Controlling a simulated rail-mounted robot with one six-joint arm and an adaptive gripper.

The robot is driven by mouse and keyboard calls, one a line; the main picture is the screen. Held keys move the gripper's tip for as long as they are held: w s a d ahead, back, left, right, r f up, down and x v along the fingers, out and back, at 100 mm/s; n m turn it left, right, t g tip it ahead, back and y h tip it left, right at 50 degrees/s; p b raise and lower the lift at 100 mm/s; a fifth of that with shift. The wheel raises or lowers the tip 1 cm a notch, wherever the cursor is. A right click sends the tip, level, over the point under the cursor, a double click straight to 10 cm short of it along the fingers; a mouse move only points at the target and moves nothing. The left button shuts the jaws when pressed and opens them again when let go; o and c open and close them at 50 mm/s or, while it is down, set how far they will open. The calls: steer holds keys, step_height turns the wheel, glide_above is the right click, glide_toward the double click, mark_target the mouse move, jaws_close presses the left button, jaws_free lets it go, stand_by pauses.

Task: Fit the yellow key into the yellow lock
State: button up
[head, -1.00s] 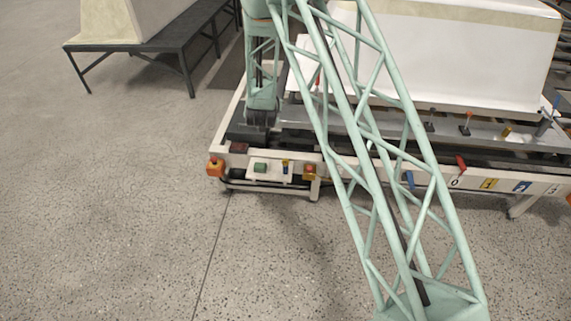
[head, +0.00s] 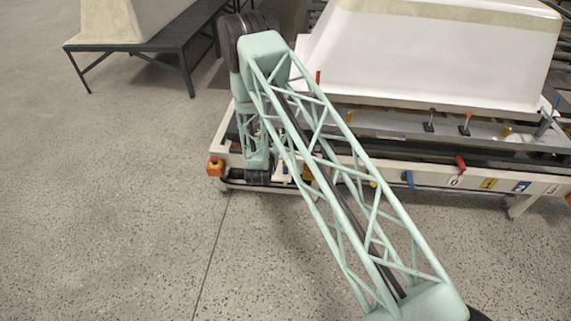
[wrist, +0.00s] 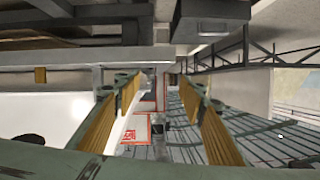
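A small yellow piece (head: 506,131) stands on the cart's grey rail at the right in the head view. A small yellow spot (head: 373,184) shows at the cart's front edge, beside my arm. I cannot tell which, if either, is the key or the lock. A yellow label (head: 489,184) sits on the front beam. My gripper (wrist: 158,112) shows in the wrist view with its two tan-padded fingers wide apart. No key is visible between them. In the head view my arm's end is over the cart's left front, and the fingers cannot be made out.
A white bathtub shell (head: 430,55) lies on the cart (head: 540,187). A red handle (head: 460,165) and a blue handle (head: 409,179) stick out in front. An orange box (head: 215,167) is at the cart's left corner. A dark table (head: 170,48) stands back left. The floor in front is clear.

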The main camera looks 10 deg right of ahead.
steer(key=s+d+f+t, duration=0.1)
steer(key=s+f, duration=0.5)
steer(key=f, duration=0.3)
steer(key=s+d+f+n+t+h, duration=0.1)
steer(key=s+f+t, duration=0.1)
steer(key=s+f, duration=0.5)
steer(key=shift+s+f+h+p, duration=0.3)
steer(key=shift+f, duration=0.9)
steer(key=shift+b+x, duration=0.85)
steer(key=shift+x, duration=3.45)
steer(key=shift+w+d, duration=0.1)
steer(key=shift+b+x, duration=0.85)
steer(key=shift+x, duration=1.65)
steer(key=shift+r, duration=0.1)
steer(key=shift+c, duration=0.5)
